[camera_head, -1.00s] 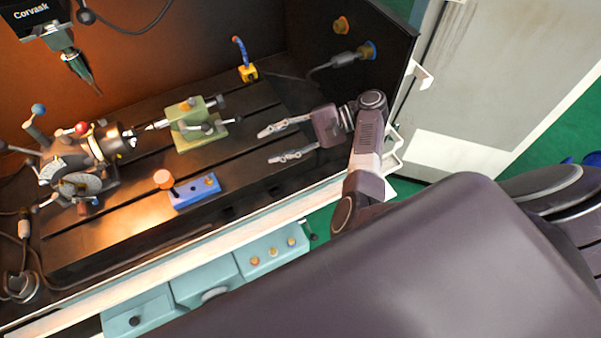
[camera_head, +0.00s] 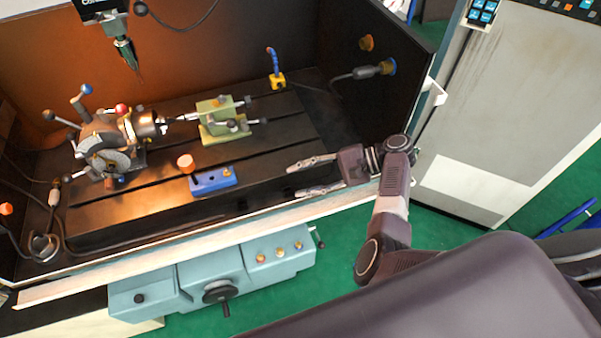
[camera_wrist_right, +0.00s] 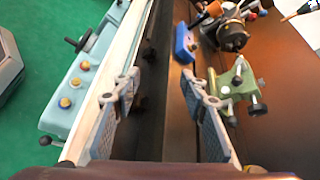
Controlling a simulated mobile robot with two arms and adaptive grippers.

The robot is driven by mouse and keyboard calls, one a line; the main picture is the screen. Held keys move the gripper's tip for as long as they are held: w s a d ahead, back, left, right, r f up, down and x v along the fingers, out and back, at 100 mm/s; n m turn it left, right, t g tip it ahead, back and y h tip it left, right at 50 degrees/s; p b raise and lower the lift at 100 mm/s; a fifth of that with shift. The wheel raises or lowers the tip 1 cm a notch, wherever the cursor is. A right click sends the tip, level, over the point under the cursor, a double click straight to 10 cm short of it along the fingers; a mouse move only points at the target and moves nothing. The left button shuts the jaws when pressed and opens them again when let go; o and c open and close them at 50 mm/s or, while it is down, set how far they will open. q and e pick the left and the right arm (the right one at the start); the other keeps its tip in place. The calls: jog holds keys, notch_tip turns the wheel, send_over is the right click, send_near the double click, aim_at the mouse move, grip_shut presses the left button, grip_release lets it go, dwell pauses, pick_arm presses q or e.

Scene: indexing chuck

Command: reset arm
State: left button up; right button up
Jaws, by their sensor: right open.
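My right gripper (camera_head: 318,177) is open and empty in the head view, over the right front part of the machine table, its fingers pointing left. Its two fingers also show in the right wrist view (camera_wrist_right: 155,125), spread apart with nothing between them. The indexing chuck (camera_head: 143,124) stands at the left of the table, with a red-knobbed and a blue-knobbed lever. It also shows at the top of the right wrist view (camera_wrist_right: 232,36). A green tailstock (camera_head: 222,122) stands to its right, its point close to the chuck. My left gripper is not in view.
A blue block (camera_head: 214,181) with an orange-topped handle sits at the table's front. A spindle head (camera_head: 122,45) hangs above the chuck. A yellow-based blue hose (camera_head: 276,79) stands at the back. The enclosure's right wall (camera_head: 375,95) is close behind my gripper. Green floor is free in front.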

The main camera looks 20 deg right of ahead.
jog(key=shift+s, duration=0.1)
jog(key=s+d+f+n+g+h, duration=0.1)
jog(key=s+d+f+n+h, duration=0.25)
jog(key=s, duration=0.35)
jog(key=s+d+f+n+g+h, duration=0.1)
jog(key=s+d+f+n+h, duration=0.1)
jog(key=s+d+f+h, duration=0.4)
jog(key=s+a+r+n+t+h, duration=0.25)
jog(key=s+a+r+n, duration=0.55)
jog(key=s, duration=0.4)
notch_tip(320, 180, down, 31)
jog(key=s+d+g+b, duration=0.1)
jog(key=s+g+b, duration=0.1)
jog(key=s+b, duration=0.15)
jog(key=s+d+f+n+g+b, duration=0.1)
jog(key=s+d+f+b, duration=0.2)
jog(key=s+f, duration=1.2)
notch_tip(320, 180, down, 2)
jog(key=shift+s+f+h+b, duration=0.2)
jog(key=shift+s+h+b, duration=0.05)
jog(key=shift+h+b, duration=0.05)
